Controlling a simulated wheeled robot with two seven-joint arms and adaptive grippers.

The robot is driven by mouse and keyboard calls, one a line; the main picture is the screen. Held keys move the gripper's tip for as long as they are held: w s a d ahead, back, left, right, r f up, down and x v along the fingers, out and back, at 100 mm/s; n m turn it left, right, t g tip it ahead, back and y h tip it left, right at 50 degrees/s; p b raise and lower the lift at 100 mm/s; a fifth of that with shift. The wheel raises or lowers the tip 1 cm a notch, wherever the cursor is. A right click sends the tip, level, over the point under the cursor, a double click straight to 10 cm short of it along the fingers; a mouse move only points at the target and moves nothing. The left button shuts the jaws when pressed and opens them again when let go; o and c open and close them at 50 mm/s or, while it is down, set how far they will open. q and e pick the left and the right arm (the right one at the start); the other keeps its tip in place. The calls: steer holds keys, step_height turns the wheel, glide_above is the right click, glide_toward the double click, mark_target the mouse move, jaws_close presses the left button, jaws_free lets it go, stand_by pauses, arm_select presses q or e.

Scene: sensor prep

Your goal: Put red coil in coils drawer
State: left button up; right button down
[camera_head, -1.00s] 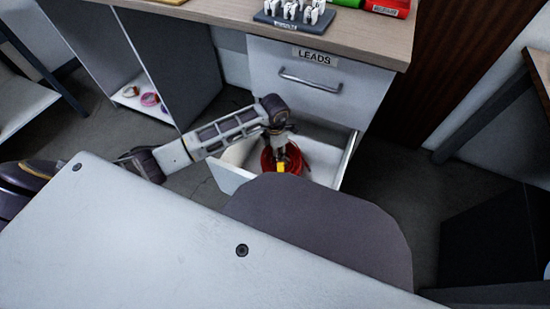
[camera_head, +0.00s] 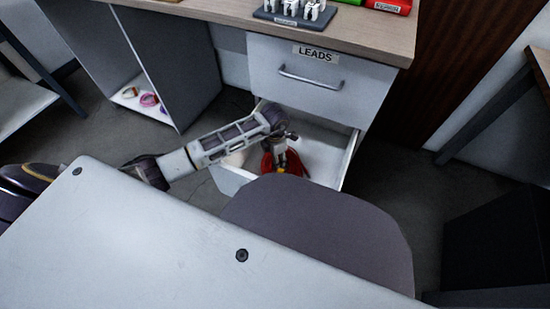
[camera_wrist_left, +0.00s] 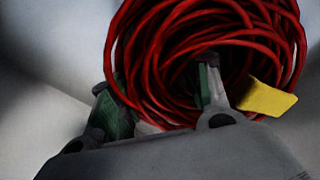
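The red coil (camera_head: 294,166) is inside the open lower drawer (camera_head: 328,146), under the LEADS drawer. My left gripper (camera_head: 282,164) reaches down into that drawer at the coil. In the left wrist view the coil (camera_wrist_left: 160,62) is large, with one finger at its outer left edge and the other in its hole. The coil's strands lie between the fingers (camera_wrist_left: 160,95), which look closed on them. A yellow tag (camera_wrist_left: 266,97) hangs at the coil's right. I cannot tell whether the coil rests on the drawer floor. My right gripper is out of view.
The shut LEADS drawer (camera_head: 312,80) is above the open one. Small coils lie on a low shelf (camera_head: 132,102) at left.

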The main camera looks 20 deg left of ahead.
arm_select(q)
steer(key=shift+o, duration=0.7)
steer(key=shift+r, duration=0.15)
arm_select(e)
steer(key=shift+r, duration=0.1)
arm_select(q)
steer(key=shift+r, duration=0.45)
step_height(320, 180, up, 11)
steer(key=p, duration=0.4)
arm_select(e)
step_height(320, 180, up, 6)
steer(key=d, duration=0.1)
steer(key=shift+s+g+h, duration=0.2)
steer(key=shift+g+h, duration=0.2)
